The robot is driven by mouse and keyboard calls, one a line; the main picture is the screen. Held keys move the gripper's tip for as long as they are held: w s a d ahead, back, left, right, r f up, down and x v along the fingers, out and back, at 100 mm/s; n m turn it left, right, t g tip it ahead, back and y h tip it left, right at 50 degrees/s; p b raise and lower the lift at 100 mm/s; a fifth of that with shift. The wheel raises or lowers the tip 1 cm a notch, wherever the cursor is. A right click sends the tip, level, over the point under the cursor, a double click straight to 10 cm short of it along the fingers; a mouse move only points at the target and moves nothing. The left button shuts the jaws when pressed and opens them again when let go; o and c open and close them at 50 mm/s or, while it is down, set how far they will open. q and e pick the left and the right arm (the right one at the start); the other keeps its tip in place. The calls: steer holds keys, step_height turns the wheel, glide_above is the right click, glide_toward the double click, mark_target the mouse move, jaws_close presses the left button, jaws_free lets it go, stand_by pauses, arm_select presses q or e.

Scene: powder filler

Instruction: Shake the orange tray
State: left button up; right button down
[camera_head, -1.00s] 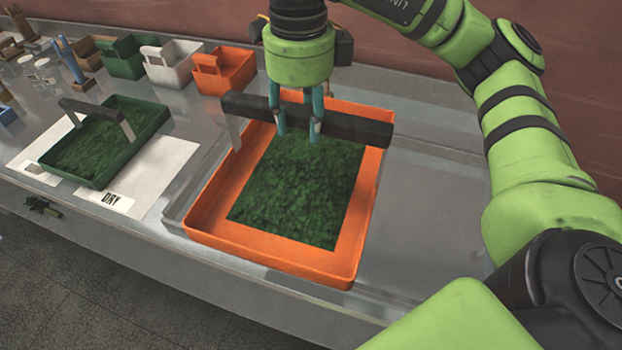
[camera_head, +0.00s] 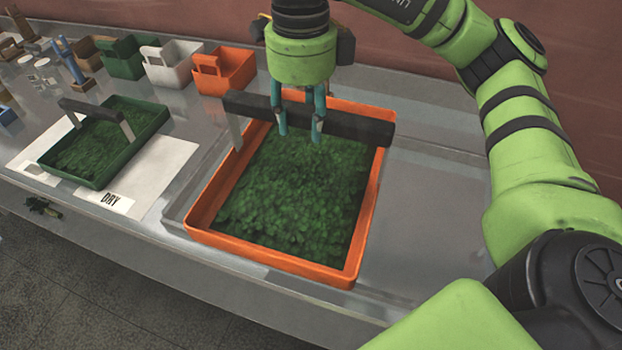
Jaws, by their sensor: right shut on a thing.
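The orange tray (camera_head: 272,259) sits in the middle of the grey bench, with dark green leafy material (camera_head: 295,195) spread over nearly its whole floor. A dark handle bar (camera_head: 355,127) on light brackets spans the tray toward its far side. My right gripper (camera_head: 298,128) comes down from above, shut on the handle bar near its middle. I cannot tell whether the tray touches the bench. My left gripper is not in view.
A green tray (camera_head: 152,127) of green material stands at the left on a white sheet marked DRY (camera_head: 118,203). Green (camera_head: 122,60), white (camera_head: 172,66) and orange (camera_head: 238,70) bins stand behind. The bench (camera_head: 430,215) right of the tray is clear.

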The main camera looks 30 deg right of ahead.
steer(key=a, duration=0.4)
steer(key=shift+d, duration=2.6)
steer(key=shift+a, duration=0.2)
steer(key=shift+f, duration=0.1)
